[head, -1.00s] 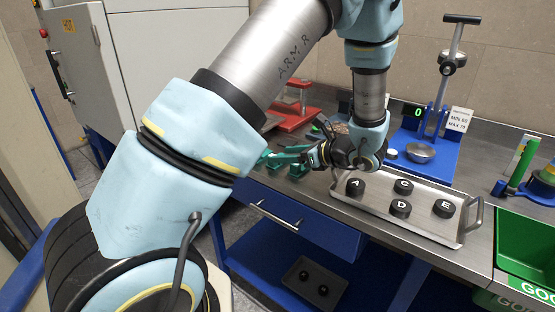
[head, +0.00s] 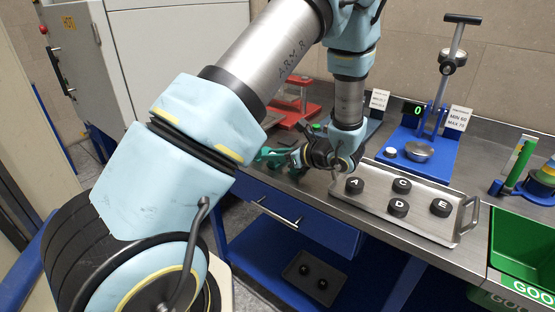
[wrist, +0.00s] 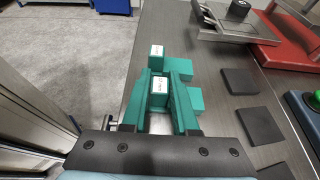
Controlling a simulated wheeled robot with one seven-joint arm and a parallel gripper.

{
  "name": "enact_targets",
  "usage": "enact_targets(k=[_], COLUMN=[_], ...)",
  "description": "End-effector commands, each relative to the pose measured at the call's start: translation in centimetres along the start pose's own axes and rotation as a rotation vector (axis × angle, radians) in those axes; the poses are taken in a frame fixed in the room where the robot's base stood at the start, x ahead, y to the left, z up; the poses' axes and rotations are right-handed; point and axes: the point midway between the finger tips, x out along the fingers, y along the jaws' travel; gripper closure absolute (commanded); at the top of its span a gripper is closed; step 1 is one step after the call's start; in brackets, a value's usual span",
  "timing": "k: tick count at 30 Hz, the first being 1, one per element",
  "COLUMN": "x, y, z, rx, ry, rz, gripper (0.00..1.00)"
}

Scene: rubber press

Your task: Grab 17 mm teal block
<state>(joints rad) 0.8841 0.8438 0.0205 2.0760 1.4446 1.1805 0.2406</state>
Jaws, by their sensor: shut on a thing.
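In the wrist view, my gripper (wrist: 160,82) has long teal fingers and is shut on a teal block (wrist: 160,90) with a white label. The label is too small to read for certain. Another labelled teal block (wrist: 157,52) stands just beyond the fingertips. Unlabelled teal shapes (wrist: 180,70) sit to the right, close beside the right finger. In the head view, my gripper (head: 270,157) is at the left end of the bench, left of the metal tray; the held block is not distinct there.
A metal tray (head: 459,240) with several lettered black pucks is on the bench (head: 476,256). Dark flat pads (wrist: 240,81) lie right of the fingers. A red stand (wrist: 292,41) is at the back. The bench's left edge is close, with open floor beyond.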

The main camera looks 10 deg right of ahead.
Motion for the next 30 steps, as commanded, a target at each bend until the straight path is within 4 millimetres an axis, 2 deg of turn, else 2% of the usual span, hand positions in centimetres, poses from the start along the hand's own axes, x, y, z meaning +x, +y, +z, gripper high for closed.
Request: enact_targets(k=[1,5,23,30], x=[0.0,0.0,0.0,-0.6], y=[0.0,0.0,0.0,-0.1], z=[0.0,0.0,0.1,1.4], rx=[0.0,0.0,-0.001,-0.004], ry=[0.0,0.0,-0.001,-0.001], rz=[0.0,0.0,0.0,-0.002], gripper=[0.86,1.0,1.0,1.0])
